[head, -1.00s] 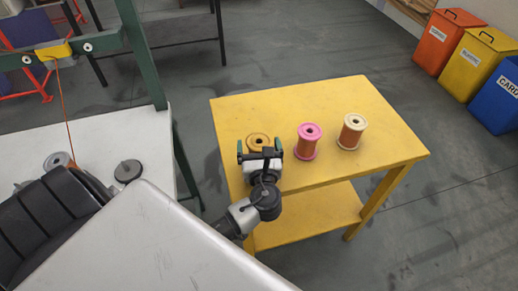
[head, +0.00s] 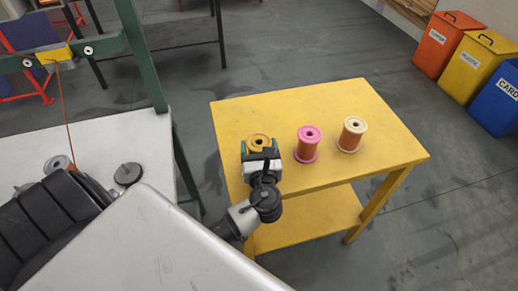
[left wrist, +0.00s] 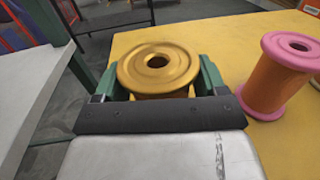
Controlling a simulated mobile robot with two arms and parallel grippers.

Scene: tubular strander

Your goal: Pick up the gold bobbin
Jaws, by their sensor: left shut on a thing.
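The gold bobbin (head: 259,142) stands upright at the left end of the yellow table (head: 310,95). In the left wrist view the bobbin (left wrist: 158,64) shows its round top flange with a dark centre hole. My left gripper (head: 260,152) is at the bobbin, with its green fingers (left wrist: 160,80) on either side of it, shut on it. The bobbin's lower part is hidden behind the gripper. I cannot tell whether its base touches the table. My right gripper is not in view.
A pink bobbin (head: 308,144) stands close to the right of the gold one, and a cream bobbin (head: 352,134) stands beyond it. A white table (head: 110,138) with a dark round weight (head: 128,174) is at left. Orange, yellow and blue bins stand at far right.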

